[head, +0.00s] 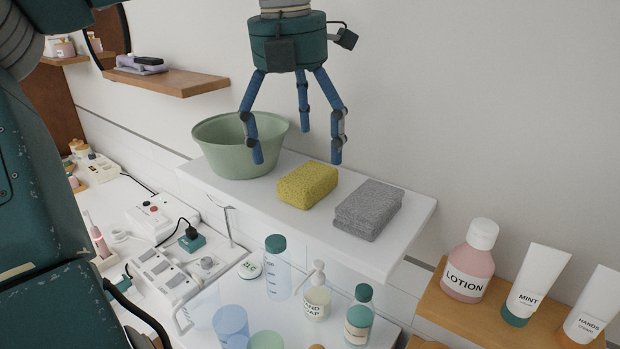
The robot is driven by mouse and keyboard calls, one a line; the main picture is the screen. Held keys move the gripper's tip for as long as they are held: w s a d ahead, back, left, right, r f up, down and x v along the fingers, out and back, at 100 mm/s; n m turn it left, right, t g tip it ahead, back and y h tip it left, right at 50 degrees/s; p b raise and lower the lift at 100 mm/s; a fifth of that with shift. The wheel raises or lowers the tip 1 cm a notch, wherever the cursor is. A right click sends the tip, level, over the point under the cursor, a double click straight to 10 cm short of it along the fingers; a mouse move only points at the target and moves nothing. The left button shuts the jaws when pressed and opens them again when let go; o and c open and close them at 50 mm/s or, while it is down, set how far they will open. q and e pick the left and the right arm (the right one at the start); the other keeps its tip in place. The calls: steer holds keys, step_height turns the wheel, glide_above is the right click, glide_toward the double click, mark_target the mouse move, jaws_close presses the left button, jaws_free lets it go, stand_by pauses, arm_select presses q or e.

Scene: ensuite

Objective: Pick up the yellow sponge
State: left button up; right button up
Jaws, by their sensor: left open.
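The yellow sponge (307,186) lies flat on a white shelf (285,221), between a green bowl on its left and a grey folded cloth on its right. My left gripper (299,150) hangs above the shelf with its blue fingers pointing down and spread apart. It is open and empty. In the picture its fingertips are just above the sponge, and I see a gap between them and it. The sponge's top and front faces show fully. My right gripper does not show.
The green bowl (232,160) stands close behind the left finger. The grey cloth (368,209) lies right of the sponge. Bottles, including a soap pump (316,295), stand below in front. A lotion bottle (471,262) and tubes stand on a wooden shelf at right.

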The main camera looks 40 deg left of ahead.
mark_target(302, 171)
arm_select(q)
steer(key=shift+a+f, duration=0.1)
steer(key=shift+f, duration=0.45)
steer(key=shift+w+a+f, duration=0.1)
steer(key=shift+w+f, duration=0.05)
steer(key=shift+f, duration=0.15)
steer(key=f+p, duration=0.1)
steer(key=f, duration=0.1)
steer(key=w+f+p, duration=0.1)
steer(key=f, duration=0.1)
steer(key=shift+a+f, duration=0.15)
steer(key=shift+a, duration=0.05)
steer(key=shift+f, duration=0.3)
steer(key=shift+w+a+f, duration=0.1)
steer(key=shift+f, duration=0.05)
steer(key=c, duration=0.9)
steer(key=shift+c, duration=0.7)
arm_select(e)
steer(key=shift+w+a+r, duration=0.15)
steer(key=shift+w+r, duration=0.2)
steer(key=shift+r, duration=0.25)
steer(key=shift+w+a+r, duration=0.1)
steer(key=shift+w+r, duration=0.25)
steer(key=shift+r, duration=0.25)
